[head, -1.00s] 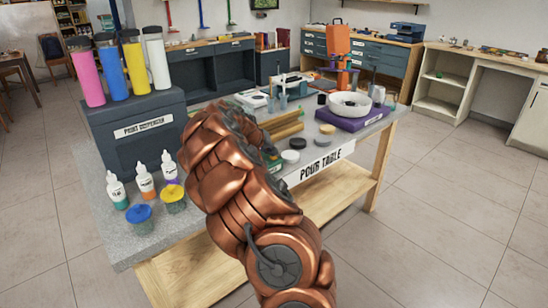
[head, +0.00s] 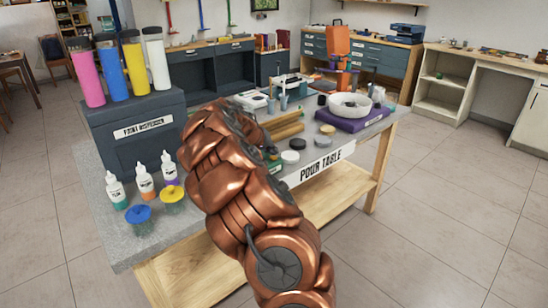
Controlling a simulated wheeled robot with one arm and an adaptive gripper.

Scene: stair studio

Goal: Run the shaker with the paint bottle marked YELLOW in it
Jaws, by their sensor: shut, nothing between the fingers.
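Three small white squeeze bottles stand in a row at the left of the pour table (head: 110,240). One has a teal base (head: 116,192), one an orange base (head: 146,182) and one a purple base (head: 169,168). Their labels are too small to read, and I see no bottle legibly marked YELLOW. An orange and purple upright device (head: 338,45) stands at the table's far end; I cannot tell if it is the shaker. My copper arm reaches over the table middle. My gripper is hidden behind the arm.
A dark paint dispenser (head: 140,150) carries pink, blue, yellow and white tubes (head: 135,65). Two cups, blue-topped (head: 138,215) and yellow-topped (head: 173,195), stand near the front edge. A white bowl (head: 350,104) sits on a purple base. Several round lids (head: 290,157) lie at the right edge.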

